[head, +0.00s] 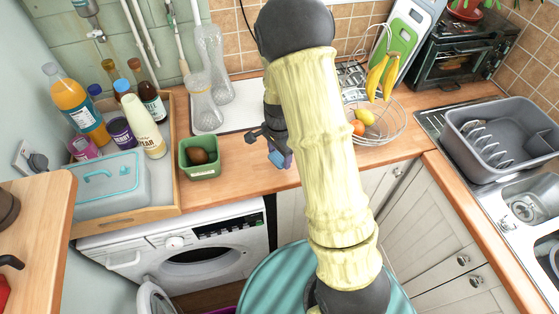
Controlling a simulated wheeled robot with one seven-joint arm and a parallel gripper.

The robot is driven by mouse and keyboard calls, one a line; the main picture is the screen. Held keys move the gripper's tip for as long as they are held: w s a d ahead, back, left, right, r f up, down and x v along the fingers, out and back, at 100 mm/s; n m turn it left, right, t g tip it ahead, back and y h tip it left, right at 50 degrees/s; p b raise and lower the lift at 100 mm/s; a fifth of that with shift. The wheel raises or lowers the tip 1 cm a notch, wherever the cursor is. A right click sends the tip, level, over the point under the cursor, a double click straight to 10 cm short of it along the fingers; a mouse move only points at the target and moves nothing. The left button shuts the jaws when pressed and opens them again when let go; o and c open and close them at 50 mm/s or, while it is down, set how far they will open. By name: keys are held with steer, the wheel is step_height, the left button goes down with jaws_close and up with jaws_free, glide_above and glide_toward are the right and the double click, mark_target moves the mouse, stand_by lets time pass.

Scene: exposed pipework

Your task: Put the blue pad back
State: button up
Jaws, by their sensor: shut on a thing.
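My gripper (274,145) is seen from above, left of my pale yellow arm, over the wooden counter's front part. It is shut on the blue pad (281,158), a small blue piece showing just below the dark fingers. The pad appears held above the counter, right of the green square tub (199,160). My arm and gripper hide part of the pad and the counter behind it.
A wooden tray (165,205) with bottles and a lidded box stands left. A white board (240,115) with glass bottles lies behind. A wire fruit basket (395,133) and grey dish rack (500,150) are right. Bare counter (243,178) lies right of the tub.

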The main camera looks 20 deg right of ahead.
mark_target(280, 157)
steer(key=shift+f, duration=1.85)
steer(key=shift+f, duration=0.15)
steer(key=o, duration=0.9)
steer(key=shift+o, duration=0.2)
step_height(280, 157, up, 12)
steer(key=shift+r, duration=0.2)
